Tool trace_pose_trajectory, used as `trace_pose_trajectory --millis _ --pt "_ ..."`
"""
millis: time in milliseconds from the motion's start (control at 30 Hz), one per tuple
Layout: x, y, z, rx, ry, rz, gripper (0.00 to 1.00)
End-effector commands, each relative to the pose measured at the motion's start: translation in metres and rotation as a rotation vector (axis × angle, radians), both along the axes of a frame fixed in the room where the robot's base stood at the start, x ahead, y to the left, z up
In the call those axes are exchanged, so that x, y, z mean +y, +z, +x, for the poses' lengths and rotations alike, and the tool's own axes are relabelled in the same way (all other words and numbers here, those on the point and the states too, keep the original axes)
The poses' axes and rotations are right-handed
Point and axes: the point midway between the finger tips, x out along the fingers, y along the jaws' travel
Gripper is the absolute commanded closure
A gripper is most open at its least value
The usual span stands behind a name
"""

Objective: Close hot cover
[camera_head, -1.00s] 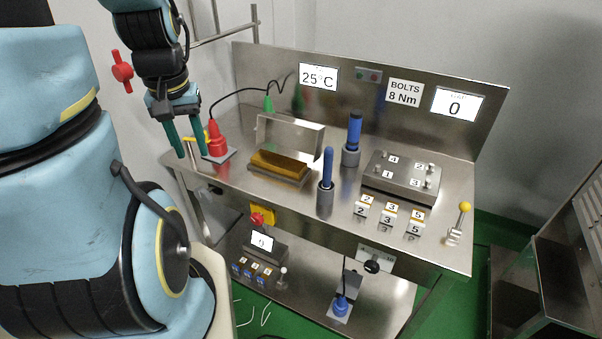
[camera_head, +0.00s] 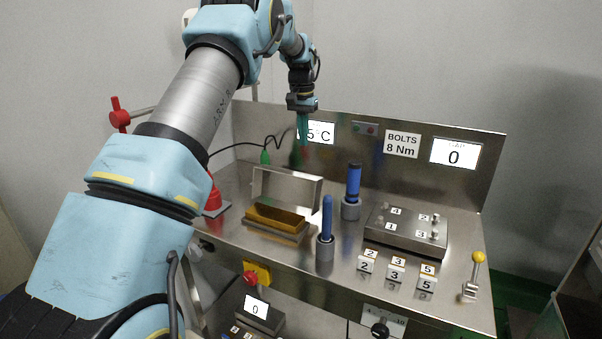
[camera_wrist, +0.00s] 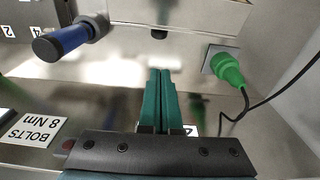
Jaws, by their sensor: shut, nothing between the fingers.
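The hot cover (camera_head: 289,176) is a grey metal lid standing upright at the back of the heating block. The block has a brass-coloured top (camera_head: 274,217), uncovered in front of it. My gripper (camera_head: 303,138) has green fingers pointing down, shut and empty. It hangs above and behind the cover, in front of the temperature display, apart from the cover. In the wrist view the shut fingers (camera_wrist: 160,98) point toward what appears to be the cover's back (camera_wrist: 180,14), at the top edge.
A green plug (camera_head: 265,156) with a black cable stands behind the cover to the left. Two blue-handled tools (camera_head: 353,183) (camera_head: 327,217) stand upright to the right. A red plug (camera_head: 212,198) is at the left. The back panel (camera_head: 345,150) rises close behind my gripper.

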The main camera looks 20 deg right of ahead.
Motion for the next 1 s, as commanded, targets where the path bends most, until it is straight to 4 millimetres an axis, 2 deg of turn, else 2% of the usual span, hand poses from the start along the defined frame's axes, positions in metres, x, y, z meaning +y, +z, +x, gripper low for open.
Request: trace_pose_trajectory --millis 167,267,667,767,1000 --pt "-0.008 -0.007 0.001 0.001 -0.014 0.001 1.0" --pt "-0.008 -0.02 0.001 0.004 -0.013 0.003 1.0" --pt "-0.011 -0.099 0.006 0.003 -0.013 0.004 1.0" --pt "-0.003 -0.092 -0.003 -0.001 -0.013 0.001 1.0" --pt "0.011 -0.089 -0.018 -0.001 -0.011 0.0 1.0"
